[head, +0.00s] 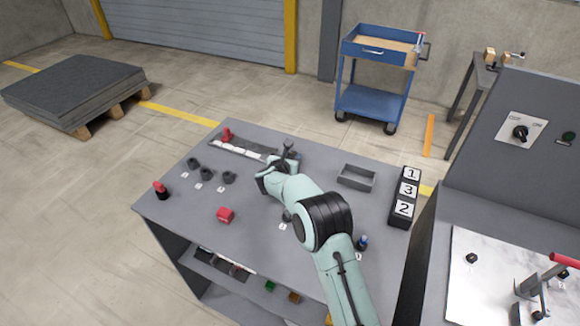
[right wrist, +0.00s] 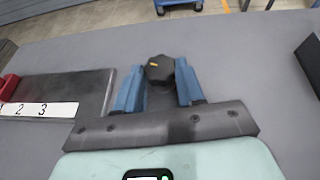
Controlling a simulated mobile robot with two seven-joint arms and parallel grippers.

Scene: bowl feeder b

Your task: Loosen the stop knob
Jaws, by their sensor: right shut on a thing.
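The stop knob (right wrist: 159,68) is a dark, lobed knob with a small yellow mark on top. My right gripper (right wrist: 157,85) has its two blue fingers on either side of the knob and is shut on it. In the head view the knob (head: 288,146) shows small and dark beside my right gripper (head: 287,157), which is partly hidden by my own wrist. To its left lies a dark plate (right wrist: 95,88) with a numbered white strip (right wrist: 40,109). My left gripper is not in view.
A red piece (head: 227,134) stands at the plate's far left end. Several dark round parts, a red block (head: 225,214) and a red-topped part (head: 160,189) stand on the grey table (head: 180,225). A grey tray (head: 357,177) and numbered black holder (head: 405,198) are to the right.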

